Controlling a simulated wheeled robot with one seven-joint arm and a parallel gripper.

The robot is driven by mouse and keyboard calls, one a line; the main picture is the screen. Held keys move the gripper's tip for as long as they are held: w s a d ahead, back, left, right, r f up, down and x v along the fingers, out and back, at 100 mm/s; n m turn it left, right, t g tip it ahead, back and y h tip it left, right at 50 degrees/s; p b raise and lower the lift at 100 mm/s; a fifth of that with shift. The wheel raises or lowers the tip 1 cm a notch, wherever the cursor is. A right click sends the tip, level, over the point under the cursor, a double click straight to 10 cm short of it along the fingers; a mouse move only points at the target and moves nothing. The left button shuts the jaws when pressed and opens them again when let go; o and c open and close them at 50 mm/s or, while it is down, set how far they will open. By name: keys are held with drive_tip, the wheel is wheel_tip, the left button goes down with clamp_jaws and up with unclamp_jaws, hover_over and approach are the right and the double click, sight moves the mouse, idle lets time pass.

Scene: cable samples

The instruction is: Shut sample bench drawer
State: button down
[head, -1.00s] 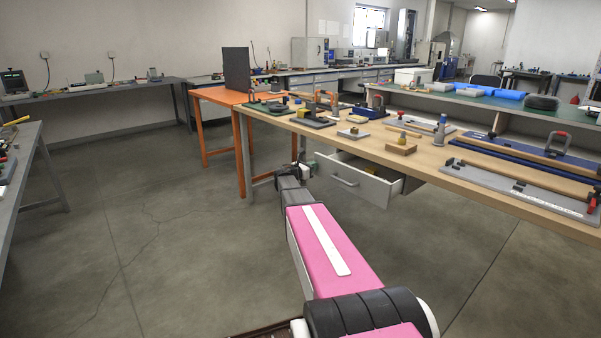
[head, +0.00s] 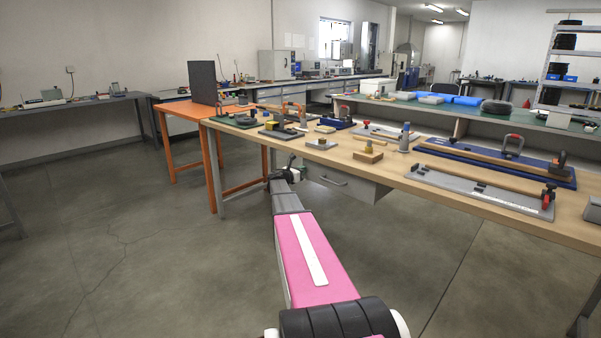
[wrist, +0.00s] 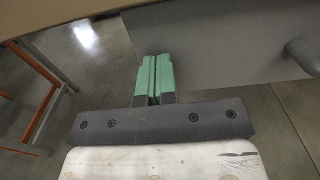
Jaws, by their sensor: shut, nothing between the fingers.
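The sample bench drawer (head: 348,184) hangs under the wooden-topped sample bench (head: 440,180). Its grey front shows a bar handle (head: 334,181), and no open interior shows above the front in the head view. I cannot tell whether a small gap is left. In the wrist view the drawer front (wrist: 225,42) fills the upper middle, with part of the handle (wrist: 303,57) at the right edge. My gripper (wrist: 156,72) has green fingers pressed together, empty, at the left part of the front. I cannot tell whether they touch it.
Clamps, boards and small blocks (head: 367,152) stand on the bench top. An orange-legged table (head: 185,110) adjoins the bench on the left. A grey side bench (head: 75,103) is at the far left. The concrete floor (head: 150,240) at left is clear.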

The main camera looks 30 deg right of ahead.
drive_tip(key=shift+w+d+r, duration=0.1)
drive_tip(key=shift+w+d, duration=0.1)
drive_tip(key=shift+d, duration=0.2)
drive_tip(key=v, duration=1.5)
drive_tip(key=s+a+f+m+g+y, duration=0.2)
drive_tip(key=s+a+f+m+y, duration=0.2)
drive_tip(key=s+a+f+m, duration=0.4)
drive_tip(key=s+a+f+m+g+y, duration=0.2)
drive_tip(key=s+a+f+m+y, duration=0.3)
drive_tip(key=s, duration=0.5)
drive_tip(key=s+a+f+m+g+y, duration=0.1)
drive_tip(key=s+a+f+m+y, duration=0.1)
drive_tip(key=s+a+m+y, duration=0.2)
drive_tip(key=s+a+f+m+g+y, duration=0.1)
drive_tip(key=s+a+f+m+y, duration=0.2)
drive_tip(key=s+a, duration=0.8)
drive_tip(key=shift+s+a+f+m+y, duration=0.25)
drive_tip(key=shift+a+m+y, duration=0.2)
drive_tip(key=shift+m, duration=0.55)
